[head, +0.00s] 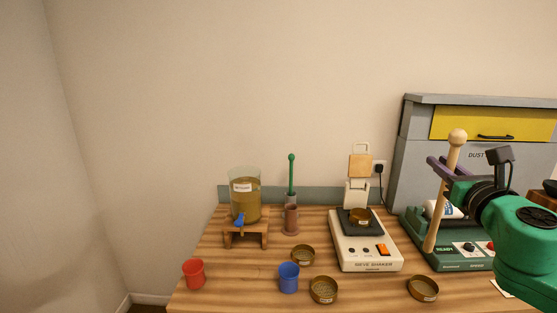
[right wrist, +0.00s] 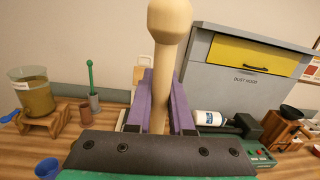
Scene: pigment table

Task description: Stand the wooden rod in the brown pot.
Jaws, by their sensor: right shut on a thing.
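My right gripper (head: 440,168) is shut on the pale wooden rod (head: 440,205) at the right of the head view. The rod is close to upright, leaning a little, with its round knob above the purple fingers. Its lower end shows in front of the green machine. In the right wrist view the rod (right wrist: 163,70) stands between the fingers (right wrist: 158,100), and its lower part is hidden. The brown pot (head: 291,220) stands on the table well to the left of the rod; it also shows in the right wrist view (right wrist: 86,114). My left gripper is in neither view.
A grey pot with a green rod (head: 291,180) stands behind the brown pot. A jar on a wooden stand (head: 245,195) is to its left. The sieve shaker (head: 366,245) stands between pot and rod. Sieves (head: 323,290) and a blue cup (head: 289,278) are in front.

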